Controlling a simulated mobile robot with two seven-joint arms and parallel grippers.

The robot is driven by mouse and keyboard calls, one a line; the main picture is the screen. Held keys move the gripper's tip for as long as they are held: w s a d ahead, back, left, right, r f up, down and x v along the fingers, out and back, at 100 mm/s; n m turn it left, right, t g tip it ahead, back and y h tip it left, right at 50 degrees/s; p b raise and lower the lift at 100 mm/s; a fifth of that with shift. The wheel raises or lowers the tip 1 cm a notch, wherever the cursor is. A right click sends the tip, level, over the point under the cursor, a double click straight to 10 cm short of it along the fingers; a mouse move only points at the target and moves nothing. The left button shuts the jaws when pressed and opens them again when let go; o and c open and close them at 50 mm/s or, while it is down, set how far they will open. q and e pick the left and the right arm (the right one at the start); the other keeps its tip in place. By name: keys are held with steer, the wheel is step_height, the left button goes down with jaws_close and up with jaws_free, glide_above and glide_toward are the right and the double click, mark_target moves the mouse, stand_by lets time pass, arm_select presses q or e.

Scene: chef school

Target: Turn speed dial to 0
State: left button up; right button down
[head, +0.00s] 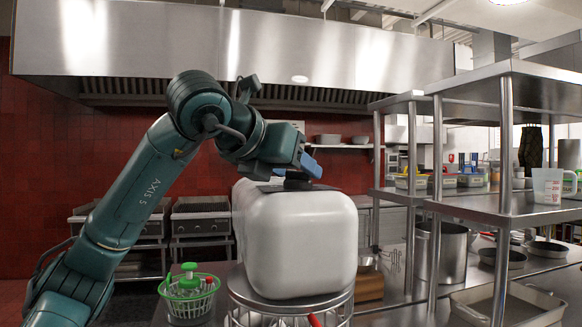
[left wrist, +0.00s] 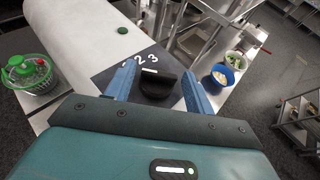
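The white mixer (head: 300,240) stands in the middle of the head view. Its speed dial (left wrist: 157,86) is a black knob with a white line, on a dark plate (left wrist: 108,77) with white numerals; 2 and 3 are readable. My left gripper (left wrist: 160,88) is over the mixer's top, its blue fingers on either side of the knob. The fingers look apart, with narrow gaps to the knob; contact cannot be told. In the head view the left gripper (head: 298,166) hides most of the dial. The knob's exact setting is unclear. My right gripper is out of view.
A steel shelf unit (head: 505,190) and a tall pot (head: 440,250) are at the right. In the left wrist view, a green button (left wrist: 122,30) is on the mixer and a blue bowl (left wrist: 223,77) sits to the right.

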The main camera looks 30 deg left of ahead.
arm_select(q)
steer(key=shift+o, duration=0.8)
steer(key=b+v, duration=0.1)
steer(key=v, duration=1.2)
steer(key=shift+b, duration=0.3)
steer(key=shift+s, duration=0.1)
